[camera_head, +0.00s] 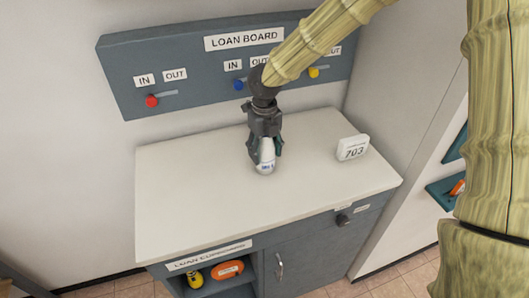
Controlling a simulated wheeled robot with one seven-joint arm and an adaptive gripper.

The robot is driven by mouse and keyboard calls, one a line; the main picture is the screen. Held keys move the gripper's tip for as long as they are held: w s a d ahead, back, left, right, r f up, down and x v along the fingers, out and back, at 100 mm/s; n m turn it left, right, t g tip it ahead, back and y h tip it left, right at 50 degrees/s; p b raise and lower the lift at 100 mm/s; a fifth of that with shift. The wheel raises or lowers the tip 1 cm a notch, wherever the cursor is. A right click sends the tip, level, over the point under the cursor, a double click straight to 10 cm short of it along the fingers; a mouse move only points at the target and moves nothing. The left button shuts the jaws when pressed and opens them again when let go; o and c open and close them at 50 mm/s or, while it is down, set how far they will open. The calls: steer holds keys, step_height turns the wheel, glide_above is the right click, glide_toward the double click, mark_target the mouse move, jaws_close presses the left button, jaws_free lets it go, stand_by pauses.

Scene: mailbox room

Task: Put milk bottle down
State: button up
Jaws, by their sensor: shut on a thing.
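The milk bottle (265,165) is small and whitish with a dark blue mark. It is in the middle of the view, over the pale top of the loan cupboard (190,205). My gripper (265,150) points down and is shut on the bottle, its fingers on either side. The bottle's upper part is hidden by the gripper. I cannot tell whether its base touches the cupboard top.
A white block marked 703 (353,148) stands on the cupboard top to the right of my gripper. The loan board (205,85) with coloured knobs is on the wall behind. Yellow and orange items (228,269) sit on an open shelf below. Most of the top is clear.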

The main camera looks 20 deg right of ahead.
mark_target(265, 139)
steer(key=shift+r, duration=0.1)
steer(key=shift+c, duration=0.6)
steer(key=shift+w+r, duration=0.1)
steer(key=shift+r+b, duration=0.35)
steer(key=shift+r, duration=0.35)
step_height(265, 139, up, 2)
steer(key=shift+b, duration=0.3)
steer(key=s+r+b, duration=0.1)
steer(key=s+b, duration=0.2)
steer(key=s, duration=1.3)
steer(key=shift+d+r, duration=0.15)
steer(key=shift+d, duration=0.15)
